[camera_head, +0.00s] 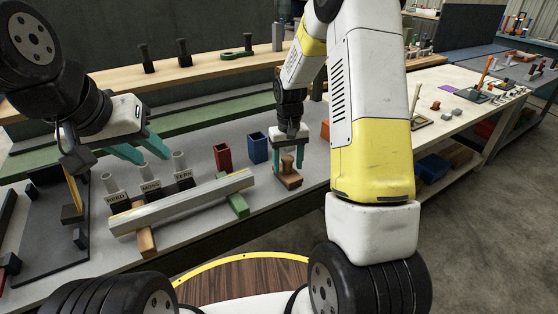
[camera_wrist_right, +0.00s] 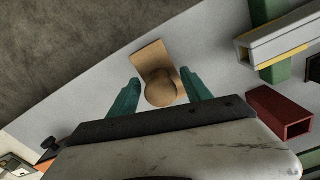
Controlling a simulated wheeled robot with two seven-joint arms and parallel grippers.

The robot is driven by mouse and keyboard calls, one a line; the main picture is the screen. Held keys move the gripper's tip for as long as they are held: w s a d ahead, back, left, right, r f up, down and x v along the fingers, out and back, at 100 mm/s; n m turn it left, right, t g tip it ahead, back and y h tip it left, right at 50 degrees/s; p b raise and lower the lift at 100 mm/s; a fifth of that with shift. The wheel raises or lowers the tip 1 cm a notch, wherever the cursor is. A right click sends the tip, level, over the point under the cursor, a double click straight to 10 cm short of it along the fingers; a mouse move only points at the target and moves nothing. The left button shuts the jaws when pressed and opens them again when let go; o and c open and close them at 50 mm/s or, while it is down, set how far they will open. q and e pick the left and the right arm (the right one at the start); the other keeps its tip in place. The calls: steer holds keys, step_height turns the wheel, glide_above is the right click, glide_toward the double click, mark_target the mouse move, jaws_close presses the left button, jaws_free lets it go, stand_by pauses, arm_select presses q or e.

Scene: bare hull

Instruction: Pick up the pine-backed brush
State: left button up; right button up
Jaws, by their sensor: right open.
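The pine-backed brush (camera_head: 288,178) stands on the grey bench top, with a tan wooden block and a rounded knob on top. In the right wrist view the brush (camera_wrist_right: 157,62) lies between the fingertips, its round knob nearest the camera. My right gripper (camera_head: 287,160) is open above and around the knob, one teal finger on each side. In its wrist view the gripper (camera_wrist_right: 158,95) shows gaps between the fingers and the knob. My left gripper (camera_head: 140,150) is open and empty, above the labelled holders at the left.
A grey beam (camera_head: 185,203) rests on wooden and green blocks left of the brush. A red box (camera_head: 222,157) and a blue box (camera_head: 257,148) stand behind it. Labelled holders (camera_head: 150,185) stand at the left. The bench's front edge is close to the brush.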

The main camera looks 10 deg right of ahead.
steer(key=shift+f, duration=0.25)
jaws_close()
step_height(320, 180, up, 10)
steer(key=shift+r, duration=0.1)
steer(key=c, duration=0.7)
jaws_free()
jaws_close()
